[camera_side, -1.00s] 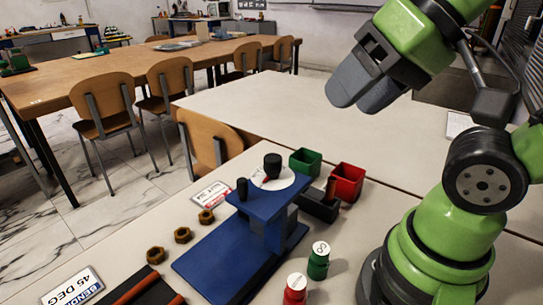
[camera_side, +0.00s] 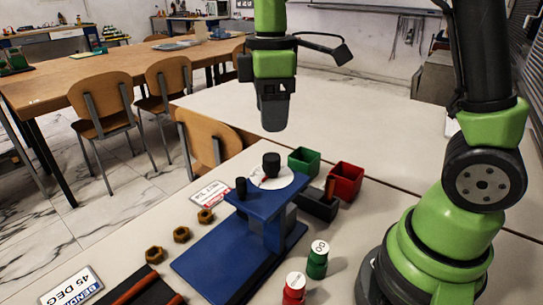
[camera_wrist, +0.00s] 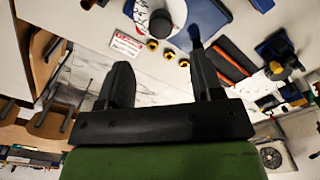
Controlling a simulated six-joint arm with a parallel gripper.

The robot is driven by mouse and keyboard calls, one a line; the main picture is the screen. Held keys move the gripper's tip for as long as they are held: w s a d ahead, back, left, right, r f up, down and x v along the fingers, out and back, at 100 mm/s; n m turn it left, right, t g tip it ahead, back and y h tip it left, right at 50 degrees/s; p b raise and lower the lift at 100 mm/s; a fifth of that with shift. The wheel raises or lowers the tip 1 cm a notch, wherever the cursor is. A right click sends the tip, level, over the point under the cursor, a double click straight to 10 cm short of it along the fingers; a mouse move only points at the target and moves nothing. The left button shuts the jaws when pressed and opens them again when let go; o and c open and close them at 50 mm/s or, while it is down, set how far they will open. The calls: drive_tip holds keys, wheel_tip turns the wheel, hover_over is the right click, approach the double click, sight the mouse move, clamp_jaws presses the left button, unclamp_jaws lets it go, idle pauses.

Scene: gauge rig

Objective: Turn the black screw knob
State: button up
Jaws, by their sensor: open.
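The black knob (camera_side: 272,164) stands upright on a white round dial (camera_side: 285,180) with a red pointer mark, on top of the blue rig (camera_side: 225,262). A smaller black peg (camera_side: 241,188) stands at the left end of the rig's top. My gripper (camera_side: 274,118) points down above the knob in the side view, clearly apart from it. In the wrist view the gripper (camera_wrist: 163,78) has its two fingers spread with nothing between them, and the knob (camera_wrist: 160,23) shows near the top edge, beyond the fingers.
Green (camera_side: 304,161) and red (camera_side: 346,181) bins and a dark bin (camera_side: 318,205) stand right of the rig. Several brass nuts (camera_side: 181,234) and a label card (camera_side: 211,195) lie left. Red (camera_side: 294,288) and green (camera_side: 317,260) weights stand in front.

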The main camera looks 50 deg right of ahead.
sight(272, 156)
wheel_tip(272, 156, down, 9)
idle(0.3)
drive_tip(key=c, duration=0.9)
